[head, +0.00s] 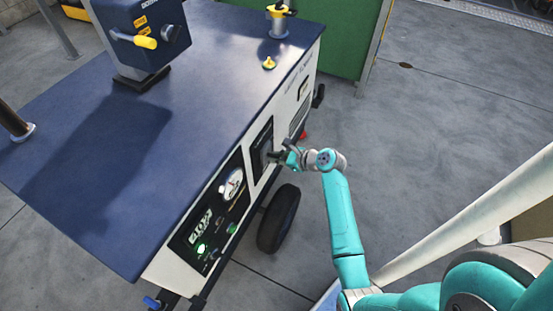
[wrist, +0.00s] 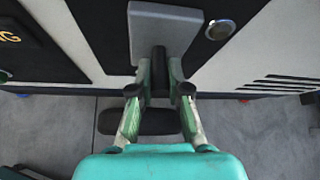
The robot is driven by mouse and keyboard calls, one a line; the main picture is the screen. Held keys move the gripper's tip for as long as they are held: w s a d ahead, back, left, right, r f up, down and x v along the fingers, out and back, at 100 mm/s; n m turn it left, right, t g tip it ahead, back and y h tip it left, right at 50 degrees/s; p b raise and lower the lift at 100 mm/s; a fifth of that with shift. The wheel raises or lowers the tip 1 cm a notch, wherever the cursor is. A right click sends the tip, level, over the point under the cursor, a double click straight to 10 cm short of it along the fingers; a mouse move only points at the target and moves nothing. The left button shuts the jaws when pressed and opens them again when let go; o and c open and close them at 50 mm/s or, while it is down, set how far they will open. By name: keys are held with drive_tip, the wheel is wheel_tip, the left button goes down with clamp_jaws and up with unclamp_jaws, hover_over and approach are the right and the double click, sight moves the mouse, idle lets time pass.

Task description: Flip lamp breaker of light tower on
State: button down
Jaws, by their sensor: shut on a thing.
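The light tower (head: 160,90) has a blue top and a white side with black panels. The lamp breaker sits in a black panel on that side; its grey plate (wrist: 165,32) and black toggle (wrist: 159,62) show in the wrist view. My gripper (wrist: 159,88) is shut on the toggle, with a fingertip on each side of it. In the head view my gripper (head: 274,157) meets the panel from the right and hides most of the breaker. I cannot tell which position the toggle is in.
A control panel (head: 213,218) with a lit green light and a round gauge (head: 232,184) is left of the breaker. A black wheel (head: 279,219) is below it. A crank box (head: 150,35) stands on top. The concrete floor to the right is open.

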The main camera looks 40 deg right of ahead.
drive_tip(key=shift+w+r+g+h, duration=0.15)
drive_tip(key=shift+r+g+h, duration=0.25)
drive_tip(key=shift+g, duration=0.7)
drive_tip(key=shift+w+r+g+h, duration=0.1)
drive_tip(key=shift+r+g+h, duration=0.3)
drive_tip(key=shift+g, duration=0.7)
drive_tip(key=c, duration=1.1)
unclamp_jaws()
drive_tip(key=shift+c, duration=0.2)
drive_tip(key=shift+r, duration=0.1)
drive_tip(key=v, duration=1.2)
drive_tip(key=shift+w+a, duration=0.1)
